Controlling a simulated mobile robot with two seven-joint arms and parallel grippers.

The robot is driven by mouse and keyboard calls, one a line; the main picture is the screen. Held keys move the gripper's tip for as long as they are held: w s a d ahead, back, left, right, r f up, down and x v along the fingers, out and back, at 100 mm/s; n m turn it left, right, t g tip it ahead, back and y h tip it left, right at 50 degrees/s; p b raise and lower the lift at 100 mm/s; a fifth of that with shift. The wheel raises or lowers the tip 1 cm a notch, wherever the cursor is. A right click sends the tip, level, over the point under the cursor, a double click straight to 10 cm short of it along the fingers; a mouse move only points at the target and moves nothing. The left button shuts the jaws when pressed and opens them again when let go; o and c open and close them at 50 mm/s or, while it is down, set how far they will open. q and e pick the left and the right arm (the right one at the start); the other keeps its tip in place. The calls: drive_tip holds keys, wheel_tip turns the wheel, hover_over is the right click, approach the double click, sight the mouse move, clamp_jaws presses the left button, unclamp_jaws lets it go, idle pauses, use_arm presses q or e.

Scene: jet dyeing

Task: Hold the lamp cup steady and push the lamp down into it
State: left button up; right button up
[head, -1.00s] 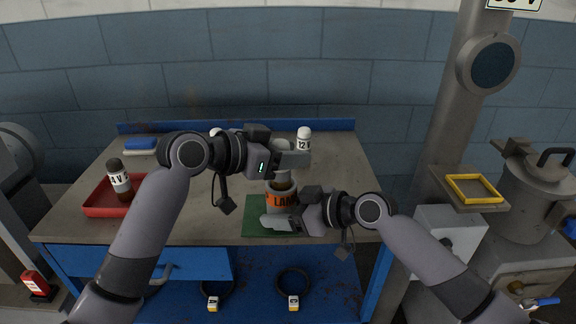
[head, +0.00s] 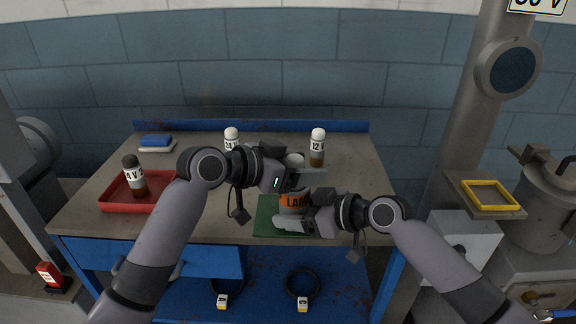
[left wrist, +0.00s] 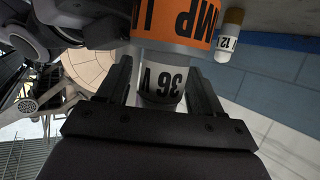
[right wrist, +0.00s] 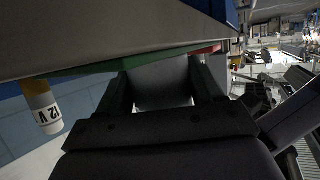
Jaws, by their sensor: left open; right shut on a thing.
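The lamp cup (head: 291,202), with an orange LAMP label, stands upright on a green mat (head: 264,224); its label also shows in the left wrist view (left wrist: 190,16). The lamp (head: 295,160) stands upright at the cup's mouth, its pale cap visible above my left gripper; how deep it sits is hidden. My left gripper (head: 318,180) is open, its fingers (left wrist: 162,88) on either side of the lamp's 36 V label (left wrist: 163,82). My right gripper (head: 292,222) is shut on the lamp cup low down; in the right wrist view a grey surface (right wrist: 162,82) fills its fingers.
A 12 V bottle (head: 317,148) stands behind on the right, a 24 V bottle (head: 231,138) behind on the left. A red tray (head: 116,200) holds a 4 V bottle (head: 134,175). A blue block (head: 156,140) lies at the back left. The bench's right side is clear.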

use_arm(q)
drive_tip(key=v, duration=1.2)
use_arm(e)
drive_tip(key=o, duration=1.2)
